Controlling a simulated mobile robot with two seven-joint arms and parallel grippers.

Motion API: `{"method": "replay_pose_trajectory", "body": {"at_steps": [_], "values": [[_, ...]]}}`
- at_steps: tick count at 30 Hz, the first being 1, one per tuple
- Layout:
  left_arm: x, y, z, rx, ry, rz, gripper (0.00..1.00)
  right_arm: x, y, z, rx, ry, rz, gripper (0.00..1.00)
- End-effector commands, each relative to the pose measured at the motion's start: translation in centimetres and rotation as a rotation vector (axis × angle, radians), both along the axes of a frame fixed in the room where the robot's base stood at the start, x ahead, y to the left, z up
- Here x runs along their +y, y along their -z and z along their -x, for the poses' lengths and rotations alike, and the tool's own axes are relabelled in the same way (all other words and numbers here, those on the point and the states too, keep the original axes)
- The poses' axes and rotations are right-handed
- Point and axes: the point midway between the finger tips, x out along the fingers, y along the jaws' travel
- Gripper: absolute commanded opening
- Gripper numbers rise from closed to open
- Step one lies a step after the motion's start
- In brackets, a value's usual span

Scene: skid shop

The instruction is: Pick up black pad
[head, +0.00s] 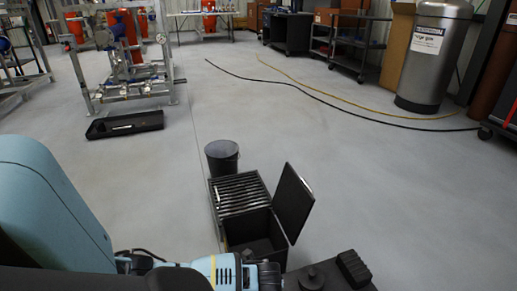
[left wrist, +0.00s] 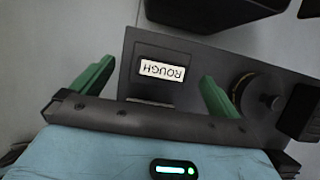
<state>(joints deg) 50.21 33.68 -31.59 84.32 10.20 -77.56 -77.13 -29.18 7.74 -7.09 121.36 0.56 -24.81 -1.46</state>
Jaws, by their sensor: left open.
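My left gripper (left wrist: 158,72) is open, its two green fingers apart over a dark grey surface (left wrist: 205,62). Right of the fingers sit a round black piece with a knob (left wrist: 264,95) and a black block (left wrist: 303,112). In the head view, the round piece (head: 312,278) and the ridged block (head: 353,268) lie on the dark surface, right of my left gripper (head: 270,275). My right gripper is not in view.
A black box (head: 252,238) with an open lid (head: 293,203) and slatted section (head: 240,194) stands just beyond. A dark bucket (head: 222,157) is behind it. A black tray (head: 124,124) lies by the pipe skid (head: 130,60). Hoses (head: 340,108) cross the open floor.

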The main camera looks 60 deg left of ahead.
Motion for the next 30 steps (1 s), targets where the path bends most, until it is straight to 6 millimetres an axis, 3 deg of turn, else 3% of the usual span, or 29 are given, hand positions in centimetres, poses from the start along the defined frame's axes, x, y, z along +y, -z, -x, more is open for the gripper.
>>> {"method": "replay_pose_trajectory", "body": {"at_steps": [10, 20, 30], "values": [[1.4, 4.1, -0.6, 0.004, -0.002, -0.001, 1.0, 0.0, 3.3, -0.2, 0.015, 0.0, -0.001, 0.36], [1.7, 4.5, -0.8, 0.0, 0.0, 0.0, 1.0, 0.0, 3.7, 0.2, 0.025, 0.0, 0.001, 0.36], [1.7, 4.5, -0.8, 0.0, 0.0, 0.0, 0.56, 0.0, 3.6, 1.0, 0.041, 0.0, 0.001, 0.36]]}}
